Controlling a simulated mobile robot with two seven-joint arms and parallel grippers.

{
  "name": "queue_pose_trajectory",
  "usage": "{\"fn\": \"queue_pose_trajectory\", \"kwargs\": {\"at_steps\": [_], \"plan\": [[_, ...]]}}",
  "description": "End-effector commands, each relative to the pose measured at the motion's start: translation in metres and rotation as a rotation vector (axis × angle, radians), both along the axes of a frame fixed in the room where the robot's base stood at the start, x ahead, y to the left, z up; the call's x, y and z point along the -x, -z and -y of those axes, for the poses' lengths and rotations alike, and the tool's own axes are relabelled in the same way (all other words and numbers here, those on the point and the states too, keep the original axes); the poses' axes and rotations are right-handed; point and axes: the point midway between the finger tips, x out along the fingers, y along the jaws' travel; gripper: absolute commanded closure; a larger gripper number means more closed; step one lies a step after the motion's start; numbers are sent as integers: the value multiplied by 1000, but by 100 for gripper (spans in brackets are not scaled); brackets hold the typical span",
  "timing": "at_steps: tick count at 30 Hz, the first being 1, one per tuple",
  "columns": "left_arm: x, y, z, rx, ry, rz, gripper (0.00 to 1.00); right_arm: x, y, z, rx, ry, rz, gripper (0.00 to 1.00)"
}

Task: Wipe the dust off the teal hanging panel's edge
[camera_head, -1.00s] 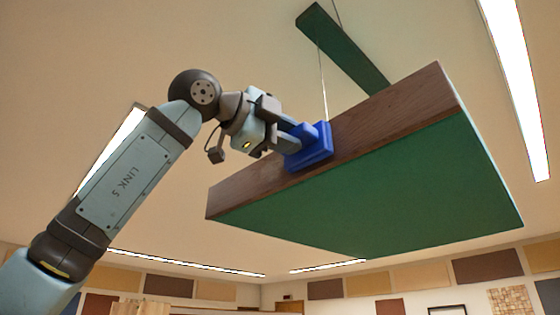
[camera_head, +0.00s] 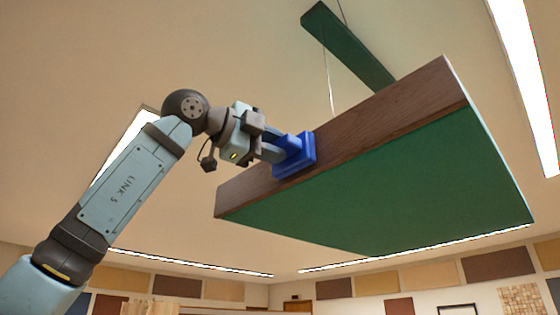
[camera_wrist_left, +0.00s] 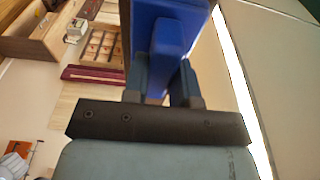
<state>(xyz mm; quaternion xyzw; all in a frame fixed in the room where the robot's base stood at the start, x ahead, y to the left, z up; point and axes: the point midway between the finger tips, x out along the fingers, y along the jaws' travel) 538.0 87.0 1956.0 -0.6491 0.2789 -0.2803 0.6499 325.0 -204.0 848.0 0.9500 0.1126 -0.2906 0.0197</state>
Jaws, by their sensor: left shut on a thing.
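The teal hanging panel (camera_head: 400,180) hangs from the ceiling by thin wires, its green underside facing me. Its near edge is a brown wood-look band (camera_head: 390,112), running from lower left to upper right. My left gripper (camera_head: 277,151) is shut on a blue wiping block (camera_head: 296,160). The block's flat pad lies against the brown edge, left of its middle. In the left wrist view the blue block (camera_wrist_left: 168,45) stands between the two fingers and hides what is behind it. I cannot make out separate dust on the edge. My right gripper is not in view.
A second narrow green panel (camera_head: 345,45) hangs farther up behind. Bright ceiling light strips (camera_head: 525,75) show at the right and low. Wall panels (camera_head: 498,265) line the far wall. The air below the panel is clear.

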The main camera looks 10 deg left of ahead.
Motion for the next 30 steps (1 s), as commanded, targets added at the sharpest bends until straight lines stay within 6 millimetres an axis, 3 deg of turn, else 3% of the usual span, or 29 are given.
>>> {"fn": "queue_pose_trajectory", "kwargs": {"at_steps": [30], "plan": [[-38,0,-48,1,-3,-2,94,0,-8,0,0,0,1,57]]}}
